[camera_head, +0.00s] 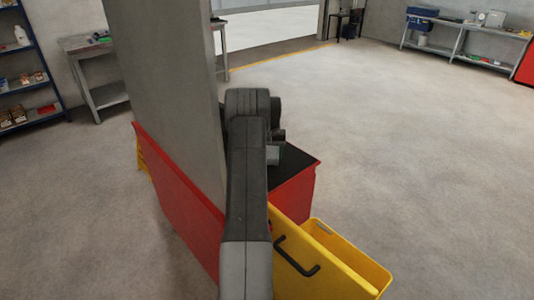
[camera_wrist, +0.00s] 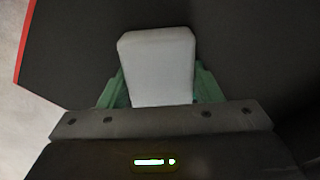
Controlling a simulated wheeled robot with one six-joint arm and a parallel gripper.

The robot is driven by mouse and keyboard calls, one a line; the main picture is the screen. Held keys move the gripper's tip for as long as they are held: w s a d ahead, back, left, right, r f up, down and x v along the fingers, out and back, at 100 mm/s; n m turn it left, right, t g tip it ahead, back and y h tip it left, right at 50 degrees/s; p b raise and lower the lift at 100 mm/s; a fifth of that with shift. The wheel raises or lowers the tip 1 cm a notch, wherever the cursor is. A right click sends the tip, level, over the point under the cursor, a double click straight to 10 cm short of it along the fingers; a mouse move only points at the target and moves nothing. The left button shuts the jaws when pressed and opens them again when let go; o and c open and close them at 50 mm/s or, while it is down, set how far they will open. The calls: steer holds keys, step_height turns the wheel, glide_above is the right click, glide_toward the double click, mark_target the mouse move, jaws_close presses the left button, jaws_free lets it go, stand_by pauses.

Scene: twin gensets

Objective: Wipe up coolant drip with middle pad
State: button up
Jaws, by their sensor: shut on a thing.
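In the wrist view, a pale grey-white pad (camera_wrist: 157,62) with rounded corners stands out between the green fingers of my gripper (camera_wrist: 158,88). The gripper is shut on it. Beyond the pad is a dark surface with a red edge, which looks like the black top (camera_head: 293,165) of the red cart in the head view. I cannot tell whether the pad touches that surface. In the head view my arm hides most of the gripper and the pad. No coolant drip and no other pads can be made out in either view.
The red cart (camera_head: 296,195) stands right of a grey pillar (camera_head: 160,85) with a red panel (camera_head: 178,190) at its foot. A yellow bin (camera_head: 345,262) with a black handle is at the front. Shelves (camera_head: 28,70) and benches (camera_head: 465,50) line the walls. Open floor lies right.

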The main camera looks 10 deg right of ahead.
mark_target(272, 153)
steer(key=shift+s+d+f, duration=0.2)
steer(key=shift+s, duration=0.15)
steer(key=shift+w+r+p, duration=0.15)
steer(key=shift+r+p, duration=1.4)
steer(key=shift+r, duration=1.6)
steer(key=shift+r+p, duration=0.95)
steer(key=shift+r, duration=0.6)
